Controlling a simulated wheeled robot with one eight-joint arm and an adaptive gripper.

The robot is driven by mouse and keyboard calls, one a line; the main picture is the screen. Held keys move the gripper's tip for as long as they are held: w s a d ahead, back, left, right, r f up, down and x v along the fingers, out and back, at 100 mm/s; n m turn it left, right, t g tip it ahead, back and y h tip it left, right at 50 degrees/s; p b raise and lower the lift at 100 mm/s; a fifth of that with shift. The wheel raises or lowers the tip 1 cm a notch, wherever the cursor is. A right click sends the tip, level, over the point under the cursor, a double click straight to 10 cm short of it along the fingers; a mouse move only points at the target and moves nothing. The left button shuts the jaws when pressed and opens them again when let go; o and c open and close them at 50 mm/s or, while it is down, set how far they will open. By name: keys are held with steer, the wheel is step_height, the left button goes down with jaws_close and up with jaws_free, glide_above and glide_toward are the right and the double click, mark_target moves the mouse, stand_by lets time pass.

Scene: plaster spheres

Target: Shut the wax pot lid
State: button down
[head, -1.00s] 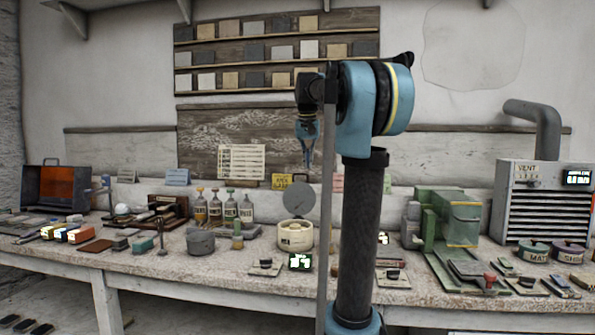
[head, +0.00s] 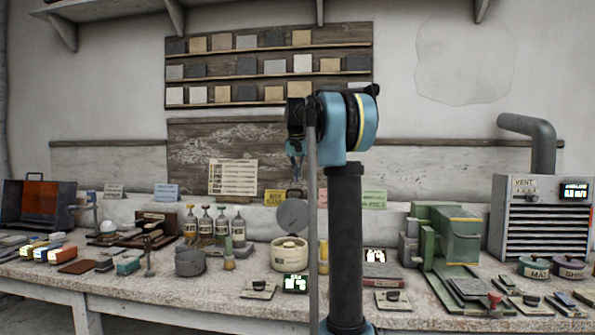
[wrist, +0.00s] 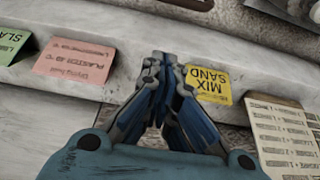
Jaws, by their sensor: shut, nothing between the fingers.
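The wax pot, taken to be the round cream pot (head: 290,252), stands on the bench near the middle of the head view. Its round grey lid (head: 293,215) stands upright, open, at the back of the pot. My gripper (head: 295,178) points down just above the lid in the picture. I cannot tell its depth from the lid there. In the wrist view my gripper (wrist: 160,62) has its blue fingers shut together and empty. The pot and lid do not show in the wrist view.
Dropper bottles (head: 206,228) and a grey pot (head: 190,262) stand left of the wax pot. A small lit display (head: 295,284) sits in front of it. A yellow card (head: 275,197) stands behind. A green machine (head: 445,237) is at right.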

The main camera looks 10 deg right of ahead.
steer(key=shift+s+a+f, duration=0.3)
steer(key=shift+s+f, duration=0.45)
steer(key=shift+s, duration=0.05)
steer(key=shift+s+a+f, duration=0.25)
steer(key=shift+s+f, duration=0.45)
steer(key=shift+s, duration=0.05)
steer(key=shift+s, duration=0.1)
steer(key=shift+s+a+r+t, duration=0.15)
steer(key=shift+s+t, duration=0.15)
steer(key=shift+s, duration=0.15)
